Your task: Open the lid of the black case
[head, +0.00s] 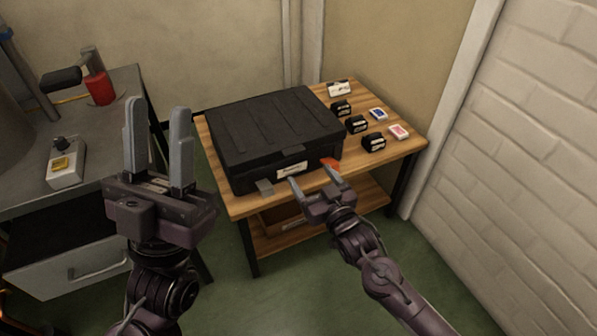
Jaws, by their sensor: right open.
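The black case (270,130) lies flat on a wooden table in the head view, with its ribbed lid closed. A white label (291,170) is on its front face. A small grey latch (264,187) sticks out at the front left, and an orange-red piece (330,164) shows at the front right corner. My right gripper (312,181) is open in front of the case's front face, close to the label. I cannot tell whether its fingers touch the case. My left gripper (157,122) is open and empty, raised with its fingers pointing up, left of the table.
The wooden table (393,161) also holds several small black boxes (357,125), a blue card pack (378,114) and a red card pack (399,131). A metal bench (30,165) with a switch box (66,163) stands at left. A brick wall (530,130) bounds the right.

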